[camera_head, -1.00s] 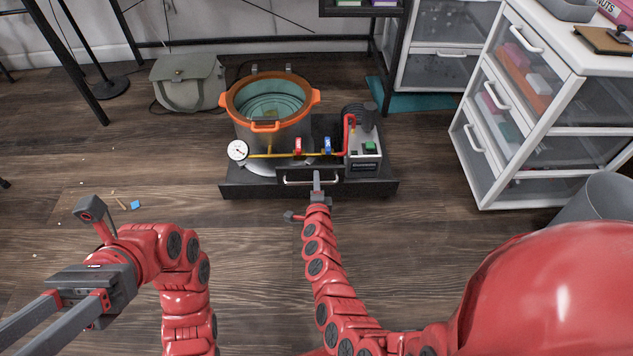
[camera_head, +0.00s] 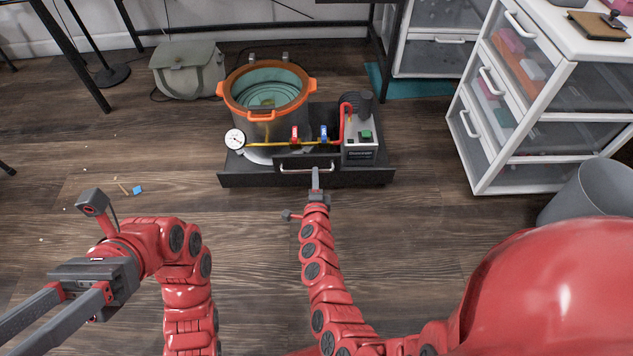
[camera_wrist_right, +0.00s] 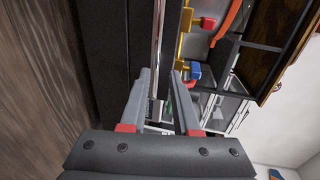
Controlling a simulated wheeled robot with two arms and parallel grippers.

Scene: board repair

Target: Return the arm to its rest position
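My right arm (camera_head: 325,270) reaches forward across the floor. Its gripper (camera_head: 316,172) is at the front handle (camera_head: 294,170) of a low black tray (camera_head: 235,179). In the right wrist view the two fingers of this gripper (camera_wrist_right: 163,72) stand apart. The metal handle bar (camera_wrist_right: 157,40) runs between and past their tips, close to one finger; I cannot tell whether it touches. My left arm (camera_head: 187,290) is bent back at the lower left. Its gripper (camera_head: 35,322) points to the left with its fingers apart and empty; the tips are near the picture's edge.
The tray bears an orange-rimmed pot (camera_head: 265,95), a gauge (camera_head: 235,139), valves and a pump (camera_head: 359,140). A grey bag (camera_head: 187,72) lies behind. A white drawer cabinet (camera_head: 530,110) and a grey bin (camera_head: 592,195) stand right. The floor between the arms is clear.

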